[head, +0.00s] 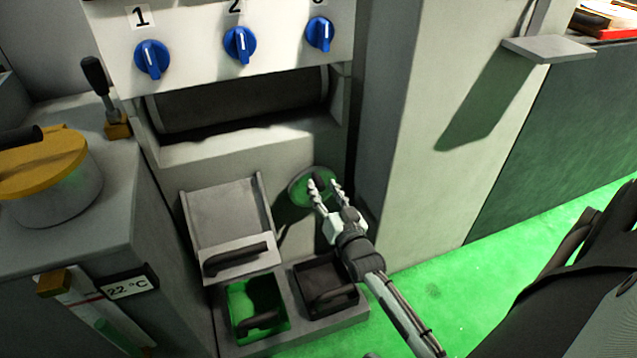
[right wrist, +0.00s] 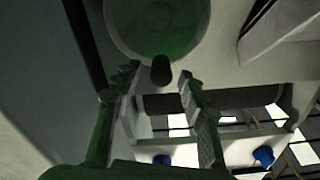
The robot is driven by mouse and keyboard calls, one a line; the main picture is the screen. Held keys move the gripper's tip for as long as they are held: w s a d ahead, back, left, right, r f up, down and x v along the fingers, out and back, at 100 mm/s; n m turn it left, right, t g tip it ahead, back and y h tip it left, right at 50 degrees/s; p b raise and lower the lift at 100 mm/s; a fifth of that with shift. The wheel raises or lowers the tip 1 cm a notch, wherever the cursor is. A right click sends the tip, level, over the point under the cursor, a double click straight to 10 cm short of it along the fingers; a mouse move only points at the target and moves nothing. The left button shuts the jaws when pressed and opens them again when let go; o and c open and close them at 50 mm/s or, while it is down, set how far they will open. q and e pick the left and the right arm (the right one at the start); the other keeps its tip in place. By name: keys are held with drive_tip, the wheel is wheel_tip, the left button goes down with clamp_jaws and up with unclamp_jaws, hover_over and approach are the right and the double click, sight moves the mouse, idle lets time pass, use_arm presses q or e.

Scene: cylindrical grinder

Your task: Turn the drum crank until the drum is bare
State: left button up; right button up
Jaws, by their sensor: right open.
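The drum (head: 240,103) is a dark grey cylinder lying in the recess under the blue knobs; its ends are partly hidden by the housing. The crank disc (head: 299,186) is round and green-tinted, on the machine's front below the recess, partly covered by my gripper. The right wrist view shows the disc (right wrist: 155,28) with its short dark handle (right wrist: 161,70). My right gripper (head: 326,188) is open in front of the disc. In the wrist view its fingertips (right wrist: 157,76) are on either side of the handle, with gaps visible. My left gripper is not in view.
A sloped chute (head: 228,212) and two bins, green (head: 240,301) and dark (head: 312,275), stand left of and below my right gripper. A lidded pot (head: 45,160) and a lever (head: 97,80) are on the left. Green floor (head: 440,285) is open at right.

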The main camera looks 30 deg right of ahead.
drive_tip(key=shift+x, duration=1.6)
drive_tip(key=shift+a, duration=0.1)
drive_tip(key=shift+c, duration=0.6)
clamp_jaws()
